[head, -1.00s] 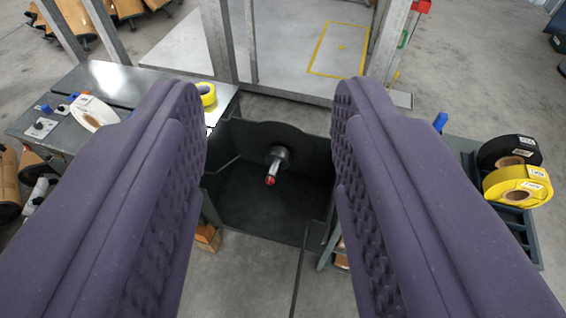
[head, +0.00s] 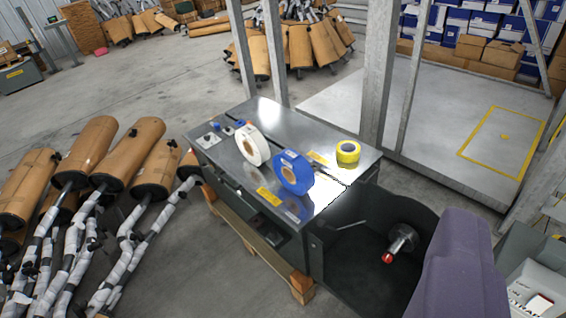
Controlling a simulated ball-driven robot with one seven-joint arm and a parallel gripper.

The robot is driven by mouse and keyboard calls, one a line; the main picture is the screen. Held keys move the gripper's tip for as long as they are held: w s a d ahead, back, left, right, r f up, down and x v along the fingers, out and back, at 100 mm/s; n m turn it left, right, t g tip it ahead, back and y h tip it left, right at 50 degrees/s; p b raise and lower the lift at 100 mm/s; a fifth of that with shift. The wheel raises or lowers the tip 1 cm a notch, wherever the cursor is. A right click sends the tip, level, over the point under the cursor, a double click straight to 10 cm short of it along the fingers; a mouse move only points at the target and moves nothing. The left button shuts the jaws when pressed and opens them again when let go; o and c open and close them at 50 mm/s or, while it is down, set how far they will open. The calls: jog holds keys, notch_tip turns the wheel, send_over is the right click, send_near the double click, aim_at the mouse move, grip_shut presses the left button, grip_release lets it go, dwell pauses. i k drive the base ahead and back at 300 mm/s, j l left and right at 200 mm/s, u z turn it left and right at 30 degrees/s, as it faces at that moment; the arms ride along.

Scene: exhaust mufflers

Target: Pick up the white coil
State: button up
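The white coil (head: 252,146) stands on its edge on a grey metal table (head: 318,138), left of centre in the head view. A blue coil (head: 294,172) stands just right of it and nearer to me. One purple finger of my gripper (head: 462,265) shows at the lower right, to the right of and well apart from the white coil. The other finger is not in view, so the opening between them cannot be seen. I see nothing held against the visible finger.
A yellow tape roll (head: 348,153) lies on the table's right part. A dark open box with a red-tipped spindle (head: 401,243) adjoins the table's right end. Metal posts (head: 378,75) rise behind. Brown mufflers with wrapped pipes (head: 95,150) crowd the left.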

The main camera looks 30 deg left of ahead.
aim_at(251, 143)
jog(key=i+j, duration=0.25)
jog(key=j, duration=0.2)
jog(key=i+j, duration=0.3)
jog(key=i+j+z, duration=0.1)
jog(key=i+j, duration=0.15)
jog(key=j, duration=0.3)
jog(key=i+j, duration=0.25)
jog(key=j, duration=0.2)
jog(key=i+j, duration=0.25)
jog(key=j, duration=0.2)
jog(key=i+j+z, duration=0.1)
jog(key=i+j, duration=0.2)
jog(key=j, duration=0.15)
jog(key=i+j, duration=0.2)
jog(key=j, duration=0.25)
jog(key=i+j, duration=0.25)
jog(key=j, duration=0.25)
